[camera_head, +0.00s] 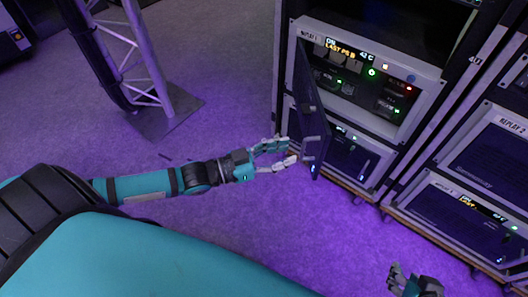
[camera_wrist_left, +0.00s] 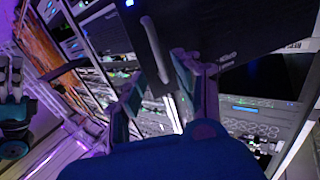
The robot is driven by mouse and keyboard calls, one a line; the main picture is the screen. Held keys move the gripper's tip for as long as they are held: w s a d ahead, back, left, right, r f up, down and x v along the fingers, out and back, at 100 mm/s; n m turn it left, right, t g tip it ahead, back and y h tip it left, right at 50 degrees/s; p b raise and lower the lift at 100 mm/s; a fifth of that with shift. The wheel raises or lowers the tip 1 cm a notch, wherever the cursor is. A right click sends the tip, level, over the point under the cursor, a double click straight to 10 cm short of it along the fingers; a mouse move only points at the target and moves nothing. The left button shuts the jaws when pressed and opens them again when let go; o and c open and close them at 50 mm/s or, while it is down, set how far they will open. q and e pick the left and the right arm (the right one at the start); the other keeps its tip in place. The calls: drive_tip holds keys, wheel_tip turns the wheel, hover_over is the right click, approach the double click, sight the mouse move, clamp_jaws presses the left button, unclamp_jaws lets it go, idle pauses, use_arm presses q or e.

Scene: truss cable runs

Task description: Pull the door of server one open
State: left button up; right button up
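Server one (camera_head: 425,70), labelled "REPLAY 1", sits in the rack at the upper right of the head view. Its dark door (camera_head: 308,85) stands swung outward from the left side, seen nearly edge-on, and the lit interior shows. The door also shows in the left wrist view (camera_wrist_left: 235,25). My left gripper (camera_head: 291,153) is open just left of the door's lower free end. In the left wrist view, the door's grey handle (camera_wrist_left: 157,50) reaches between the spread fingers (camera_wrist_left: 158,95); contact cannot be told. My right gripper (camera_head: 412,280) is open and empty at the bottom right.
A closed dark-fronted unit (camera_head: 350,158) sits below server one. A second rack with "REPLAY 2" (camera_head: 495,150) stands at the right. A truss tower base (camera_head: 180,112) stands at the left. Purple carpet (camera_head: 225,75) is clear between them.

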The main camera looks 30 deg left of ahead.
use_arm(q)
drive_tip(key=v, duration=0.6)
